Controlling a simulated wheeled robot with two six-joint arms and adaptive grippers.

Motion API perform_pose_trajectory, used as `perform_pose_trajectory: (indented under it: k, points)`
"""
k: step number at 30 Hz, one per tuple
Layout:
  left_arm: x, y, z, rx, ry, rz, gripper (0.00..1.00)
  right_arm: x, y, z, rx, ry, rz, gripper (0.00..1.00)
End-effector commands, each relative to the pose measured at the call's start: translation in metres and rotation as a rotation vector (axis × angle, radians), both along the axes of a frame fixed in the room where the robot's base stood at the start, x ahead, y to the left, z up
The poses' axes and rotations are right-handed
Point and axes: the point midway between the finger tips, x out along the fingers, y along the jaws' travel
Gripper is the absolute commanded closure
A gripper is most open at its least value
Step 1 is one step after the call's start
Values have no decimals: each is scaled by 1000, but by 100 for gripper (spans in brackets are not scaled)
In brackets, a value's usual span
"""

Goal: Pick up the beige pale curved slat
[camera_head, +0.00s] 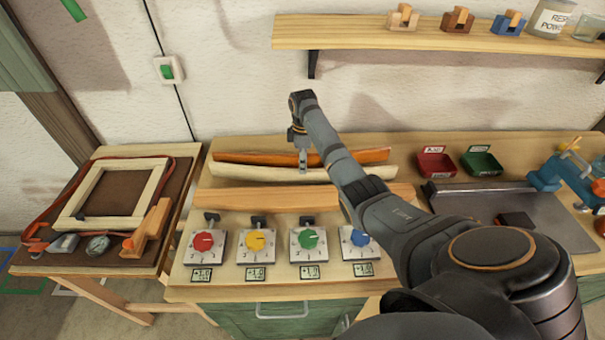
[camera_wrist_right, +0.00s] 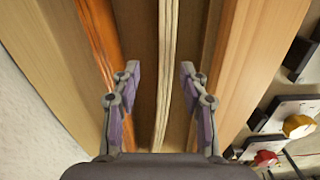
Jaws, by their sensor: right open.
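The beige pale curved slat (camera_head: 255,174) lies lengthwise on the workbench in the head view. It stands between a reddish-orange slat (camera_head: 245,158) behind it and a light-brown wooden strip (camera_head: 290,196) in front. My right gripper (camera_head: 303,166) reaches down over the middle of the slats and hides a little of them. In the wrist view the right gripper (camera_wrist_right: 160,75) is open, with the pale slat (camera_wrist_right: 167,70) running between its two fingers and a gap on each side. The orange slat (camera_wrist_right: 99,30) is close beside the left finger. My left gripper is not in view.
Several coloured dials, including a red one (camera_head: 203,242), sit at the bench's front. Red (camera_head: 436,163) and green (camera_head: 481,163) trays and a grey plate (camera_head: 480,205) are to the right. A shelf (camera_head: 370,35) hangs above. A wooden frame (camera_head: 75,200) lies on the left table.

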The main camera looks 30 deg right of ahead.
Motion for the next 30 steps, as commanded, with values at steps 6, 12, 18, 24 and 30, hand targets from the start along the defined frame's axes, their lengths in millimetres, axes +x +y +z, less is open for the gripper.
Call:
perform_pose_trajectory:
  k: [6, 12, 18, 24, 30]
  points:
    - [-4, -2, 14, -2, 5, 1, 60, -5, 6, -36, 1, 5, 0, 56]
    - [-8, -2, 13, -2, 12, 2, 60, -5, 5, -45, 0, 2, 1, 56]
    - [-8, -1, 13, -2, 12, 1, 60, -5, 5, -45, 0, 2, 0, 69]
    - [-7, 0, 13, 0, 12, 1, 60, -5, 5, -45, 0, 1, 0, 96]
    - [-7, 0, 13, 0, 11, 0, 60, -5, 5, -45, 0, 1, 0, 100]
